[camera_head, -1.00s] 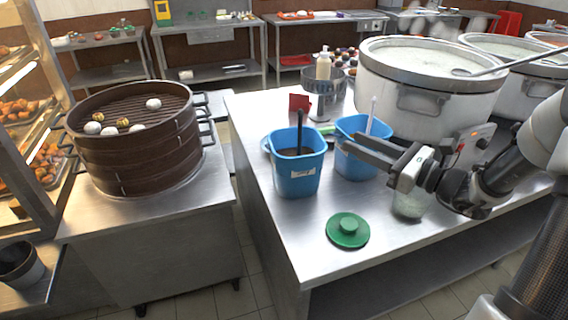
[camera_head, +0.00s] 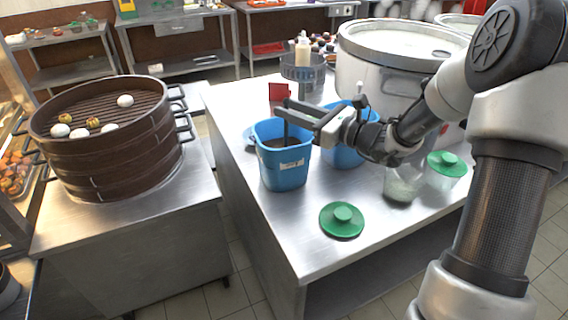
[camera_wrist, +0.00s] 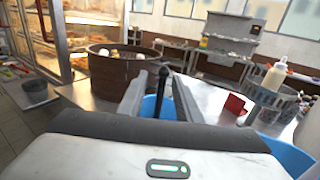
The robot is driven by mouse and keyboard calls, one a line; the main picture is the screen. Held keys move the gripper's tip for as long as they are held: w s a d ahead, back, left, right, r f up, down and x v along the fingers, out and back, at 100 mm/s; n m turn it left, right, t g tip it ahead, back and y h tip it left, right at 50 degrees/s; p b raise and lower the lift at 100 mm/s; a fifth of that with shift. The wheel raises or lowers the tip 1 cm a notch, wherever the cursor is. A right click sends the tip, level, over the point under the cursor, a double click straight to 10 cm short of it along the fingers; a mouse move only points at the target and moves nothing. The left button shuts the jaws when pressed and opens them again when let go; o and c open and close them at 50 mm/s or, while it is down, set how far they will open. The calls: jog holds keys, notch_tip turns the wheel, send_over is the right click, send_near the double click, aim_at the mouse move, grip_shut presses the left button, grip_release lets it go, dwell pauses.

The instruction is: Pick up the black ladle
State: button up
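The black ladle shows as a thin dark upright handle (camera_head: 286,130) in the left blue bucket (camera_head: 284,172); its lower end is hidden in the bucket's dark contents. My gripper (camera_head: 296,112) is above that bucket, close to the handle. In the wrist view, the handle (camera_wrist: 162,92) stands between my two spread fingers (camera_wrist: 156,88), nearer the right one, with a gap to the left one. My gripper is open, and I see no firm contact with the handle.
A second blue bucket (camera_head: 345,152) stands just right, partly behind my arm. A large white stockpot (camera_head: 385,70) is behind it. A green lid (camera_head: 342,219) lies on the steel table (camera_head: 285,235). A brown steamer (camera_head: 110,155) stands left, across a gap. A red object (camera_head: 279,91) is behind the bucket.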

jog(key=x, duration=0.6)
jog(key=shift+f+b, duration=0.25)
jog(key=shift+b, duration=0.15)
jog(key=shift+w+d, duration=0.1)
jog(key=shift+d, duration=0.05)
grip_shut()
